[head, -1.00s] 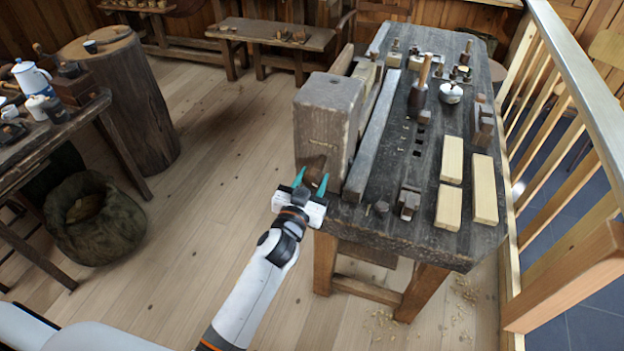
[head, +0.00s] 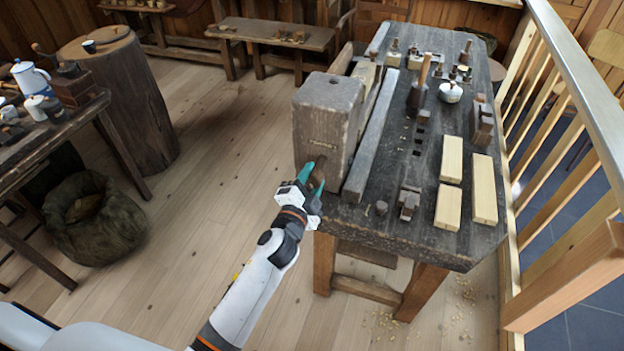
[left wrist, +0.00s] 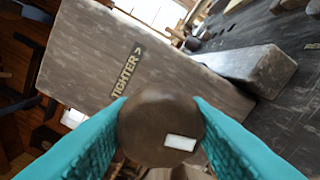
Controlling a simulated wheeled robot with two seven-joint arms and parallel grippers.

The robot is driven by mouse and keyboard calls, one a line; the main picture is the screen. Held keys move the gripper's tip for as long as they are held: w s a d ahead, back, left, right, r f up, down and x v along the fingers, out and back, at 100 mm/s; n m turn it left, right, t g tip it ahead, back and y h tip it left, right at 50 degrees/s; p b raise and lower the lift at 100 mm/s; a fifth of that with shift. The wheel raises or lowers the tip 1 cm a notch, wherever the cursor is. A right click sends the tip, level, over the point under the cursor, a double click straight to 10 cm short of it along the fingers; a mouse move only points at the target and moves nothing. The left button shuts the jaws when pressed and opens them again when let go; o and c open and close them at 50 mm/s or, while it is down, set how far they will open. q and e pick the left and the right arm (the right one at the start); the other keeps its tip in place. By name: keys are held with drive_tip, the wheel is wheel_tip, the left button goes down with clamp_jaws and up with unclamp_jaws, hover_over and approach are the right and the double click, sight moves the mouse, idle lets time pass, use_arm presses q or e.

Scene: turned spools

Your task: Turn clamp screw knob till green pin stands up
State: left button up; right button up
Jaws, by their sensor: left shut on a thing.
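The clamp screw knob (left wrist: 150,118) is a round brown wooden knob with a white mark on its face, in front of the vise block. In the left wrist view it sits between my two teal fingers, which touch it on both sides. My left gripper (head: 311,174) is shut on the knob at the front of the workbench. The vise block (head: 322,128) is a big grey wooden jaw; it bears the label "TIGHTER" with an arrow (left wrist: 127,72). I cannot make out a green pin in either view. My right gripper is not in view.
A railing (head: 580,90) runs along the right. Open floor (head: 210,160) lies to the left.

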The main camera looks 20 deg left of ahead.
use_arm(q)
drive_tip(key=m, duration=0.5)
drive_tip(key=shift+s+f+m, duration=0.1)
drive_tip(key=shift+f+m, duration=0.2)
drive_tip(key=m, duration=0.5)
drive_tip(key=shift+f, duration=0.1)
idle(0.3)
drive_tip(key=o, duration=0.7)
drive_tip(key=shift+o, duration=1.3)
drive_tip(key=shift+s, duration=0.15)
drive_tip(key=shift+r+p, duration=0.3)
